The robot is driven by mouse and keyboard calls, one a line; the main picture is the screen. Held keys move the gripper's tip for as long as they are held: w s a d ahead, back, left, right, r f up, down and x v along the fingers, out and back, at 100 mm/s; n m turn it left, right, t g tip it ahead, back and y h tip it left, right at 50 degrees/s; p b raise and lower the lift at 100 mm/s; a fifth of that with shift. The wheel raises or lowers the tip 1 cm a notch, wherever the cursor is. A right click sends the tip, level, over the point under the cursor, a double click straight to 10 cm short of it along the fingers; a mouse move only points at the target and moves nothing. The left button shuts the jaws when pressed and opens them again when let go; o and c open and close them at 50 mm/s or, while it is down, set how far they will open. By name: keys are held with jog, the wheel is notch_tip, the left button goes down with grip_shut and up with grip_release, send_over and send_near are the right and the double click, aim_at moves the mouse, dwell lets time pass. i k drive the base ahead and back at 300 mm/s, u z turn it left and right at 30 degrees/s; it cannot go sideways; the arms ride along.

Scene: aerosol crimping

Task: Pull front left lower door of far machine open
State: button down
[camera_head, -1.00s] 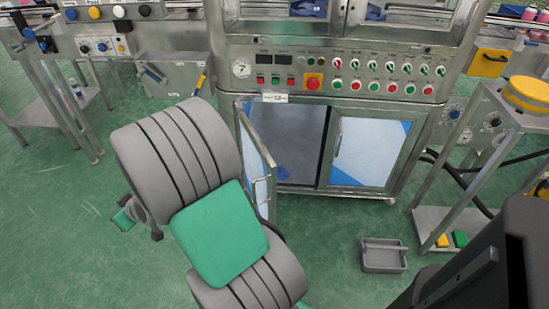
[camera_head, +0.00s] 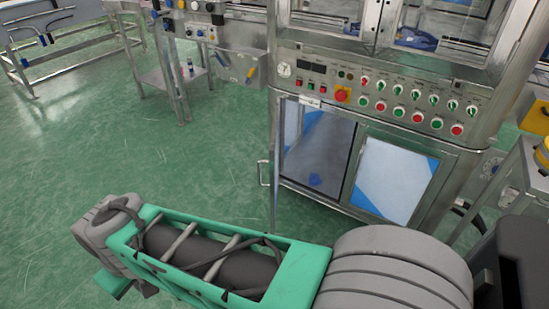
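The far machine (camera_head: 400,62) is a steel cabinet with a button panel. Its front left lower door (camera_head: 276,165) stands swung well out from the frame and shows almost edge-on. The door's bar handle (camera_head: 264,173) is on its outer edge, and nothing is seen touching it. The left compartment behind it is uncovered, with a dim interior (camera_head: 322,160). The right lower door (camera_head: 394,180) is shut. My grey and green arm lies across the bottom, reaching left, in front of and apart from the door. My gripper is not seen.
Steel benches (camera_head: 170,80) with control boxes stand at the left. A steel stand (camera_head: 530,165) is at the right edge, close to the machine. The green floor left of the open door is clear.

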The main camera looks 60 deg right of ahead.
aim_at(273, 160)
jog(key=z, duration=1.05)
jog(key=i, duration=0.8)
jog(key=z, duration=0.4)
